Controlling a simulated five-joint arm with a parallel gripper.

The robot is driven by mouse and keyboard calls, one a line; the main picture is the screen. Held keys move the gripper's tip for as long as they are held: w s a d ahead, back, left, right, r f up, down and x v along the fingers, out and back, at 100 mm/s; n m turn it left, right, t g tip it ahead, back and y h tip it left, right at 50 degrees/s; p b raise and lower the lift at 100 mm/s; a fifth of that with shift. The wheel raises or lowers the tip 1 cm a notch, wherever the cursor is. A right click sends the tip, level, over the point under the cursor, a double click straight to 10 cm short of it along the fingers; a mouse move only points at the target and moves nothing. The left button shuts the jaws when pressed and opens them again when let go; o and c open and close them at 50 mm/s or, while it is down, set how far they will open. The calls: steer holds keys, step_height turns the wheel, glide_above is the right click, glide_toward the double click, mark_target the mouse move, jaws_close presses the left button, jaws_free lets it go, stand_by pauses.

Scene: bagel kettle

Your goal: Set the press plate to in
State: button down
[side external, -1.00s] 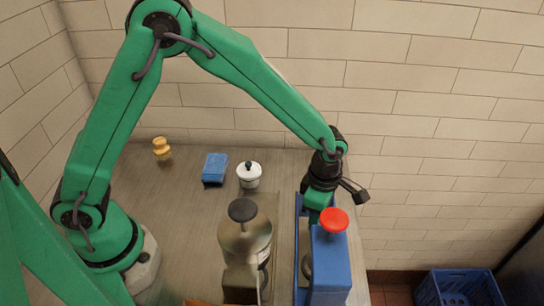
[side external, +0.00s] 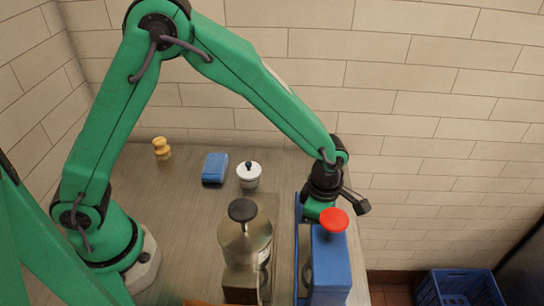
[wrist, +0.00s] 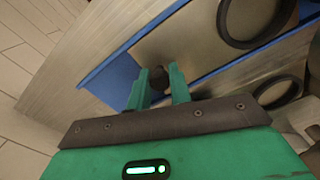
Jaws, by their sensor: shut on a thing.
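The blue press (side external: 331,265) with a red knob (side external: 333,219) stands at the front right of the counter. In the wrist view, a metal plate (wrist: 190,42) lies between blue rails (wrist: 118,65), with a small dark knob (wrist: 157,80) near its end. I take this to be the press plate. My gripper (wrist: 160,76) is shut on that dark knob, one green finger on each side. In the side view, my gripper (side external: 318,209) is low behind the blue press, which hides its fingertips and most of the plate.
A metal canister with a black knob (side external: 243,211) stands left of the press. A white lidded pot (side external: 249,176), a blue block (side external: 215,168) and a yellow object (side external: 161,148) stand farther back. A blue crate (side external: 460,288) is on the floor at right.

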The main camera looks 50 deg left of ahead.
steer(key=shift+s+d, duration=0.55)
steer(key=shift+d, duration=0.05)
steer(key=c, duration=1.3)
jaws_free()
steer(key=shift+r, duration=0.15)
step_height(320, 180, up, 8)
steer(key=shift+f, duration=0.2)
steer(key=shift+a+r, duration=0.1)
steer(key=shift+a, duration=0.05)
